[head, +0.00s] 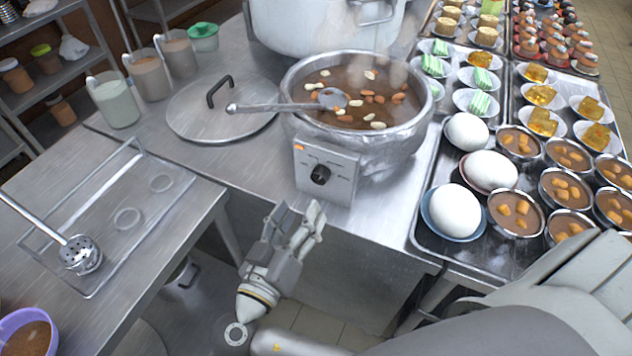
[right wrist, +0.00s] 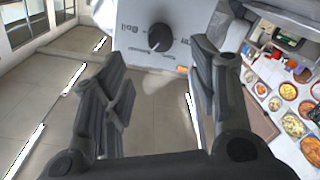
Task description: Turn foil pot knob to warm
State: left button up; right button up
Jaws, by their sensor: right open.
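The foil pot (head: 345,95) stands on the steel counter, full of brown congee with orange and pale pieces. A grey control box on its front carries a black knob (head: 320,174). In the right wrist view the knob (right wrist: 160,37) sits on the labelled panel (right wrist: 130,22), beyond my fingertips. My right gripper (head: 297,222) is open and empty, below and in front of the control box, apart from the knob. It also shows in the right wrist view (right wrist: 158,75), its two fingers spread either side. My left gripper is not in view.
A ladle (head: 265,107) rests across the pot. A round lid (head: 222,110) lies left of it, with a large stockpot (head: 320,25) behind. Trays of bowls and white buns (head: 455,210) stand close on the right. Open floor lies below the counter edge.

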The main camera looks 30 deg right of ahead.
aim_at(318, 180)
jog(key=p+x, duration=0.1)
jog(key=x, duration=0.6)
jog(key=shift+w+d+p, duration=0.2)
jog(key=shift+d+p, duration=0.05)
jog(key=shift+p, duration=0.1)
jog(key=shift+w+d, duration=0.45)
jog(key=shift+d, duration=0.05)
jog(key=c, duration=1)
jog(key=shift+c, duration=0.2)
